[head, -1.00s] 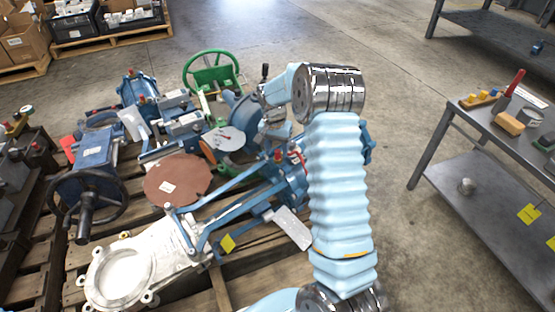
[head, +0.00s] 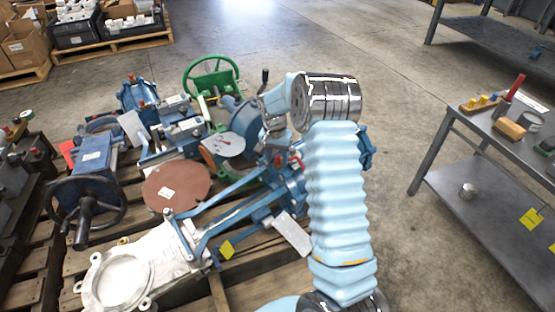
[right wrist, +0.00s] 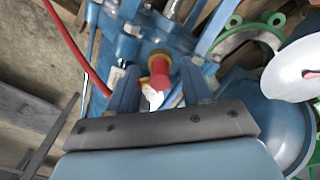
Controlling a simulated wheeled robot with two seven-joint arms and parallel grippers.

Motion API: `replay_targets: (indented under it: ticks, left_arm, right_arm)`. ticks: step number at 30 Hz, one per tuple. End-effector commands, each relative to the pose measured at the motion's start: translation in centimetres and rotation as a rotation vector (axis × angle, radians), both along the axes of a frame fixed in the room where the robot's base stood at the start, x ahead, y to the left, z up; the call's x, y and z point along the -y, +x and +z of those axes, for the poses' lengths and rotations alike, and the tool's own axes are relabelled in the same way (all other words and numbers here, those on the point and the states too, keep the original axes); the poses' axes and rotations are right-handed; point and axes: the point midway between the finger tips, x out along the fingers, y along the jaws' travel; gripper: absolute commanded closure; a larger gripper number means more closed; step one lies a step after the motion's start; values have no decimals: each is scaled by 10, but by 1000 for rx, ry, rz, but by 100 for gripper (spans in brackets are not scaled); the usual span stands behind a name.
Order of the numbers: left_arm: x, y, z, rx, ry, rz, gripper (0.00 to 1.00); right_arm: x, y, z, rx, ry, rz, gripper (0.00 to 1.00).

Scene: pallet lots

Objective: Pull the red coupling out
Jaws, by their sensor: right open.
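The red coupling (right wrist: 158,82) shows in the right wrist view as a short red cylinder with a yellow collar, on a blue cast body (right wrist: 125,45). My right gripper (right wrist: 160,70) is open, with one blue finger on each side of the coupling. I cannot tell whether either finger touches it. In the head view my right gripper (head: 277,138) points down at the blue machinery, and a small red part (head: 280,159) shows just below it. My left gripper is not in view.
The pallet holds a brown disc (head: 177,183), a green handwheel (head: 211,76), a black handwheel (head: 87,203) and a pale casting (head: 140,262), all close together. A red hose or cable (right wrist: 72,45) runs left of the fingers. A grey bench (head: 470,130) stands right, beyond clear floor.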

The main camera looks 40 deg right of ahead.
Motion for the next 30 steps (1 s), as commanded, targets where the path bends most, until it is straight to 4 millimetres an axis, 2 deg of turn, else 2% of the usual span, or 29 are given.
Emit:
replay_targets:
  ticks: [16,25,30]
  left_arm:
    - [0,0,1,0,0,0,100]
    - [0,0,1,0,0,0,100]
    - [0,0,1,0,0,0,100]
  right_arm:
    - [0,0,0,0,0,1,53]
    - [0,0,0,0,0,0,99]
    - [0,0,0,0,0,0,100]
